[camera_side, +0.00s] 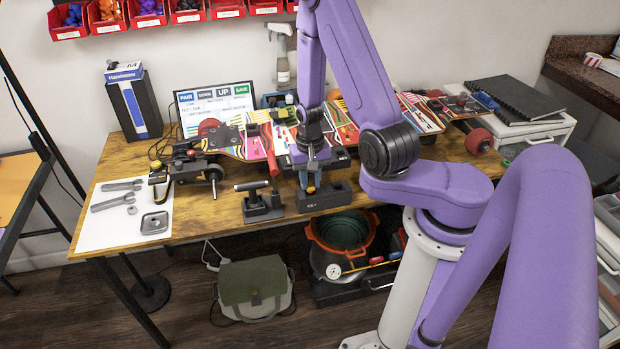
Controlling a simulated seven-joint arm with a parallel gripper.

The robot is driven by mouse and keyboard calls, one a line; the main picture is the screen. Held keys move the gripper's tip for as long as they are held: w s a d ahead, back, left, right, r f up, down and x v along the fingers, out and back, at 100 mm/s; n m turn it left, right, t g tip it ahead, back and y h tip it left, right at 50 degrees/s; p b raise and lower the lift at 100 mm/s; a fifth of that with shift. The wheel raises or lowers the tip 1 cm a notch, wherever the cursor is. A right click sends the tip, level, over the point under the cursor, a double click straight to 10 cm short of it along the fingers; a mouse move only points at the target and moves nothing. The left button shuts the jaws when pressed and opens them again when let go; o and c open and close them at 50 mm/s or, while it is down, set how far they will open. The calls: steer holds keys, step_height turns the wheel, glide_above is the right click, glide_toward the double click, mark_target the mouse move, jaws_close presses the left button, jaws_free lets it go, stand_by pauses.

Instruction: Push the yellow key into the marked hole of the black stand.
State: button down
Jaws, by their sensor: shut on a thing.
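My gripper (309,180) points straight down over the black stand (336,201) near the front edge of the wooden table. It is shut on the yellow key (310,189), a small bit of which shows below the fingers. The key is upright and its lower end is at the top of the stand. I cannot tell whether the key is inside the marked hole or just above it. The hole itself is hidden by the key and gripper.
A second black holder (264,210) with tools stands just left of the stand. A colourful skateboard deck (262,143) lies behind. A white sheet (110,222) with wrenches is at the left. A laptop (216,103) and spray bottle (282,62) stand behind.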

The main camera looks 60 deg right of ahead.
steer(key=shift+f, duration=0.4)
stand_by(0.7)
steer(key=c, duration=0.6)
jaws_free()
steer(key=shift+o, duration=0.2)
steer(key=shift+r, duration=1.65)
steer(key=shift+r, duration=2.85)
